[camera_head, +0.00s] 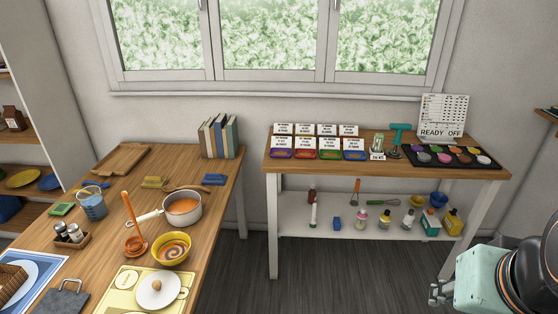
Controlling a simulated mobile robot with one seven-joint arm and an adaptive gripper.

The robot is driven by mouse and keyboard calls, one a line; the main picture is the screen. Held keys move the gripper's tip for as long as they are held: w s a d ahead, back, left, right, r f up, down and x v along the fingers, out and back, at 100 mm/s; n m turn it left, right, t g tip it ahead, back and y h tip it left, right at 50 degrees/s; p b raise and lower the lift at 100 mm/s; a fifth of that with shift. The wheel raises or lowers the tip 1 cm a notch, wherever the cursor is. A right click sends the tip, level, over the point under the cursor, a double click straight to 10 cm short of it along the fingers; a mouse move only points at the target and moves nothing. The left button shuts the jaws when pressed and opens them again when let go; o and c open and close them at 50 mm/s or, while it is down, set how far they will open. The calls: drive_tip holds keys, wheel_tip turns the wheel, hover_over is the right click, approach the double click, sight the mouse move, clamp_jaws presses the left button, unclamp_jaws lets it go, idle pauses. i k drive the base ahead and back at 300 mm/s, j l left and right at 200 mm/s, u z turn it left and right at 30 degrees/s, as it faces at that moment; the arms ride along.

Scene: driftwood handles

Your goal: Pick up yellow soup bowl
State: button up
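The yellow bowl (172,249) stands upright on the wooden table at the left, with swirled orange-brown contents in it. It is just in front of a white pot (183,208) and behind a yellow mat (126,290). My gripper (436,292) shows at the lower right edge, beside my pale green arm link. It is over the floor side, far to the right of the bowl and touching nothing that I can see. Its fingers are small and partly hidden, so I cannot tell whether it is open or shut.
An orange ladle (132,225) stands upright left of the bowl. Books (218,137) stand at the back. A second table (450,170) with cards and paints is at the right. Bare floor (235,285) lies between.

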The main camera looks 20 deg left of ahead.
sight(171, 249)
drive_tip(key=i+u, duration=0.75)
drive_tip(key=i, duration=0.25)
drive_tip(key=i+u, duration=0.4)
drive_tip(key=i+l+u, duration=0.1)
drive_tip(key=i+u, duration=0.25)
drive_tip(key=i, duration=0.2)
drive_tip(key=i+j, duration=0.1)
drive_tip(key=i, duration=0.75)
drive_tip(key=z, duration=6.55)
